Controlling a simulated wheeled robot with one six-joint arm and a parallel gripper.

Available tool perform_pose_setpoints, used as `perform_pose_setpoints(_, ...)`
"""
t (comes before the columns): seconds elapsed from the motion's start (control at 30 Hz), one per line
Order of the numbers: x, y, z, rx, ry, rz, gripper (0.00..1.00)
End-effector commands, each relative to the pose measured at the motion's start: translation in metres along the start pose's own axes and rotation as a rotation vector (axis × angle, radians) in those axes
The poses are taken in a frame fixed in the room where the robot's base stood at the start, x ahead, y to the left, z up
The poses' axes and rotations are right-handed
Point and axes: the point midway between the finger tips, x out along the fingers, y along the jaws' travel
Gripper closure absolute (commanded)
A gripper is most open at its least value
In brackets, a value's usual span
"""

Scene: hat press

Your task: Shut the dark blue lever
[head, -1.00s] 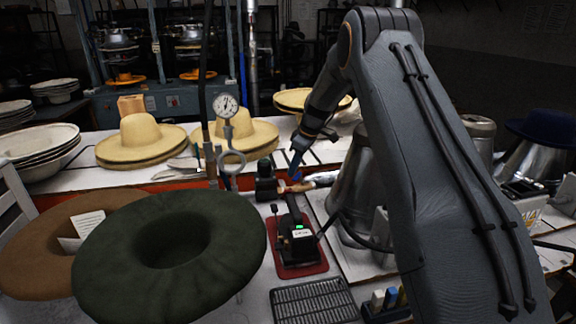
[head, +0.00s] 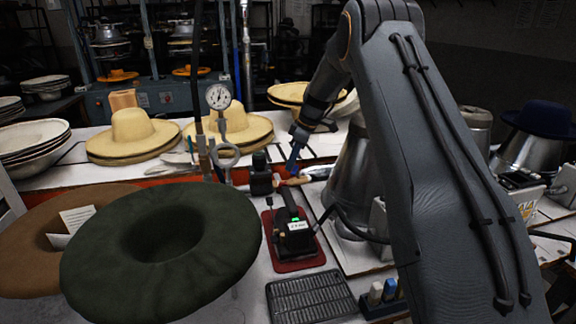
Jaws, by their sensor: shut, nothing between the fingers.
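My gripper (head: 292,167) is at the end of my arm, pointing down, with narrow blue tips that look closed and hold nothing. It is just above and behind a small black device (head: 295,236) on a red base, which has a green light and a white label. A dark lever-like bar (head: 289,197) rises from this device toward my gripper. It looks almost black, so I cannot be sure of its blue colour. I cannot tell whether the tips touch it. My forearm hides part of the area to the right.
A wide green hat (head: 160,245) covers the left front. A dial gauge (head: 218,97) on a stand is left of the device. A metal cone (head: 350,190) stands close on the right. A ribbed black tray (head: 310,298) lies in front. Straw hats (head: 132,135) sit behind.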

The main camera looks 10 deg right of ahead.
Motion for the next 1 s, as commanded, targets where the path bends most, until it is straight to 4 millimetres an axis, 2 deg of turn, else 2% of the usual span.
perform_pose_setpoints(0.5,-0.005,0.0,0.023,-0.344,-0.001,-0.121,1.0)
perform_pose_setpoints(1.0,-0.01,0.0,0.03,-0.344,-0.001,-0.122,1.0)
